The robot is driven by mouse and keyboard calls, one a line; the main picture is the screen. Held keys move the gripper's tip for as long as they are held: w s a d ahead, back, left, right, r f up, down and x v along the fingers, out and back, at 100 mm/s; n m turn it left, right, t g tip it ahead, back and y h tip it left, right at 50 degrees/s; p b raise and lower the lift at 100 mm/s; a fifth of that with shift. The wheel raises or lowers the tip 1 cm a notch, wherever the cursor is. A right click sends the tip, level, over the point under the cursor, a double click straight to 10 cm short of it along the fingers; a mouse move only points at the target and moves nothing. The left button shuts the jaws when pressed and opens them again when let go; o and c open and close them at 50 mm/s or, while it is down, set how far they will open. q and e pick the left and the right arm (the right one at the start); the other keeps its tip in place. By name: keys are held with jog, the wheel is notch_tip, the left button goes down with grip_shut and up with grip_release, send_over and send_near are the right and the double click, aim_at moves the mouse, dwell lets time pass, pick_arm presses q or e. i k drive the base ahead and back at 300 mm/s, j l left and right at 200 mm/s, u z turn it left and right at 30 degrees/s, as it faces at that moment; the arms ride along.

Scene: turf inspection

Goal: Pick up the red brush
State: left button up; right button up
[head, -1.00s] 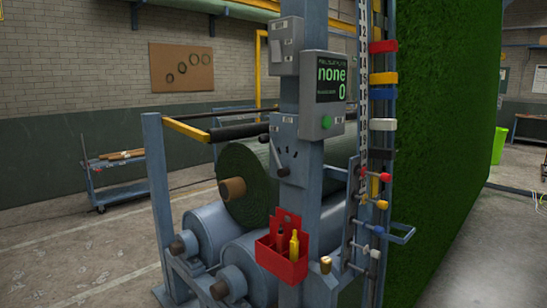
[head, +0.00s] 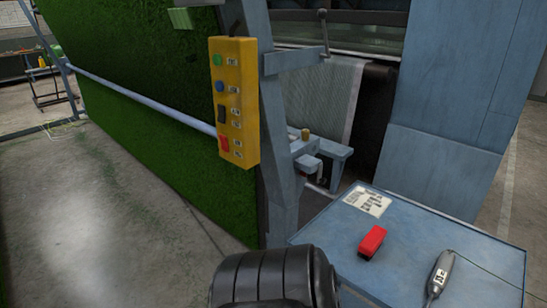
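A small red block-shaped thing, which looks like the red brush (head: 372,242), lies on the blue table (head: 455,238) at the lower right of the head view. Its bristles cannot be made out. A dark, ribbed, rounded shape stands at the bottom middle, left of the table; it looks like part of my own arm. Neither of my grippers shows in the head view.
A grey handheld tool (head: 440,274) with a cable lies right of the brush. A printed sheet (head: 367,200) lies behind it. A yellow button box (head: 234,102) hangs on a blue post, beside a tall green turf sheet (head: 150,90). The floor at left is clear.

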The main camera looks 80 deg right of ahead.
aim_at(369, 245)
jog(key=z, duration=3.5)
